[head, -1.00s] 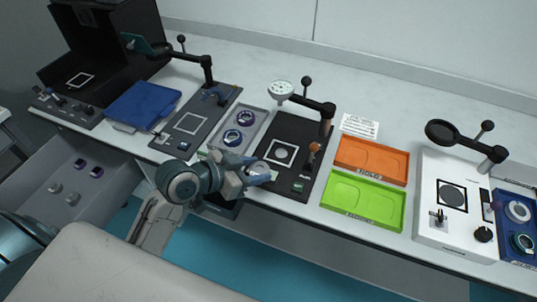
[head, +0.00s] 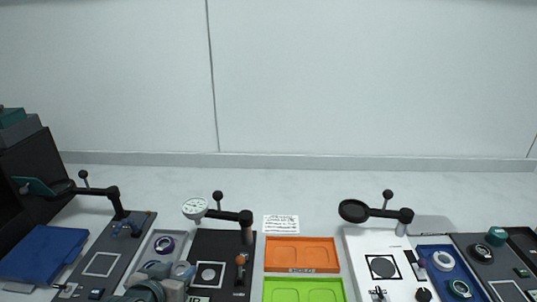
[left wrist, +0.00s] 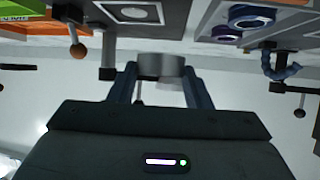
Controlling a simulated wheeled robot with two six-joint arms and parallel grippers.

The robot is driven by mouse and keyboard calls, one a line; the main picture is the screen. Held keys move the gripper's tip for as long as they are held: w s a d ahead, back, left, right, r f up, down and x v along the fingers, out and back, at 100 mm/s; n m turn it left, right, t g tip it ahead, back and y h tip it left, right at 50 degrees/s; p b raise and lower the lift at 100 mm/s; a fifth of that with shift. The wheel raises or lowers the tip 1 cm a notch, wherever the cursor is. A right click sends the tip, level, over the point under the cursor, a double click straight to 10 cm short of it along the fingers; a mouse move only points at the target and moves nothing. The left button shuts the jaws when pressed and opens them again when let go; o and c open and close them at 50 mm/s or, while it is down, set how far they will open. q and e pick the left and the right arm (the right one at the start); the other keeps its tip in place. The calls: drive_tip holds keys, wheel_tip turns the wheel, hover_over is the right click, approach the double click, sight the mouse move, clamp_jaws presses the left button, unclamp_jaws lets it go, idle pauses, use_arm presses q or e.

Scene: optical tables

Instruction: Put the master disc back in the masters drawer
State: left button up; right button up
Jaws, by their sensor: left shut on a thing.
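My left gripper (head: 178,276) is at the bottom of the head view, over the front of the table between the grey tray and the black gauge station. It is shut on a small grey disc (left wrist: 160,66), seen edge-on between the two fingers in the left wrist view. The disc also shows as a pale round shape in the head view (head: 182,268). I cannot tell from its look whether it is the master disc. The masters drawer is not in view now. My right gripper is not in view.
The black station (head: 226,269) carries a dial gauge (head: 195,208) on an arm. An orange tray (head: 302,255) and a green tray (head: 303,290) lie right of it, then a white station (head: 358,250) with a magnifier (head: 353,211).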

sight(185, 263)
use_arm(q)
drive_tip(key=shift+w+d+r+n+y, duration=0.15)
drive_tip(key=shift+w+r+n+y, duration=0.15)
drive_tip(key=shift+w, duration=0.25)
drive_tip(key=shift+w+d+r+n+y, duration=0.1)
drive_tip(key=shift+w+r+n+y, duration=0.1)
drive_tip(key=shift+w+n+y, duration=0.25)
drive_tip(key=shift+w+d+r+n+y, duration=0.15)
drive_tip(key=shift+w+r+n+y, duration=0.15)
drive_tip(key=shift+w, duration=0.3)
drive_tip(key=shift+s+a+f+m, duration=0.2)
drive_tip(key=shift+s+f+m, duration=0.05)
drive_tip(key=shift+s, duration=0.1)
drive_tip(key=s+m+h, duration=0.1)
drive_tip(key=s, duration=0.1)
drive_tip(key=s+f+m+h, duration=0.1)
drive_tip(key=s, duration=0.1)
drive_tip(key=s+f+m+h, duration=0.1)
drive_tip(key=s, duration=0.1)
drive_tip(key=shift+a+h, duration=0.3)
drive_tip(key=shift+h, duration=0.05)
drive_tip(key=s+d+m+g+h, duration=0.1)
drive_tip(key=s+m+g+h, duration=0.1)
drive_tip(key=s, duration=0.5)
drive_tip(key=shift+s+d+f+m+h, duration=0.2)
drive_tip(key=shift+d+m+h, duration=0.2)
drive_tip(key=shift+m+h, duration=0.4)
drive_tip(key=shift+w, duration=0.1)
